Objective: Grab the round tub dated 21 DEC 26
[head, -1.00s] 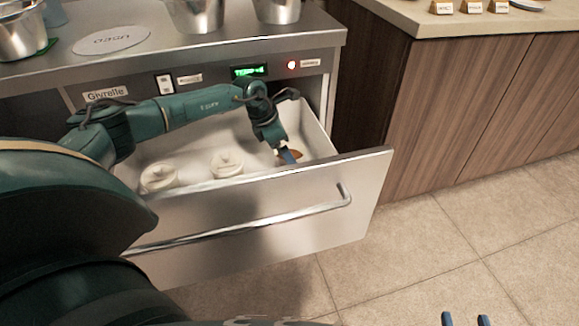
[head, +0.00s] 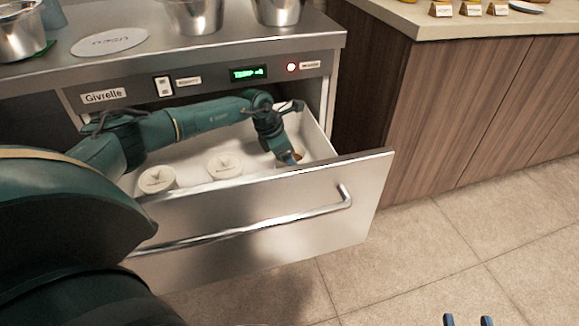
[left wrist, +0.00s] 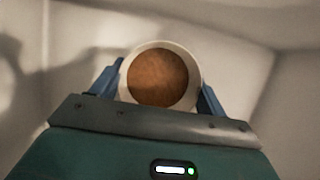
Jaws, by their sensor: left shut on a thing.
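My left gripper (left wrist: 160,92) reaches down into the open drawer and is shut on a round white tub with an orange-brown top or content (left wrist: 158,78). One blue finger is on each side of it. In the head view this tub is mostly hidden behind my gripper (head: 289,158). Two round white lidded tubs stand in the drawer to the left: one in the middle (head: 224,166) and one at the far left (head: 157,180). No date is legible on any tub. My right gripper (head: 467,320) shows only as two parted blue fingertips at the bottom edge, open and empty.
The steel drawer (head: 270,208) is pulled out, with its bar handle on the front. A wooden cabinet (head: 455,110) stands at right. The tiled floor in front is clear.

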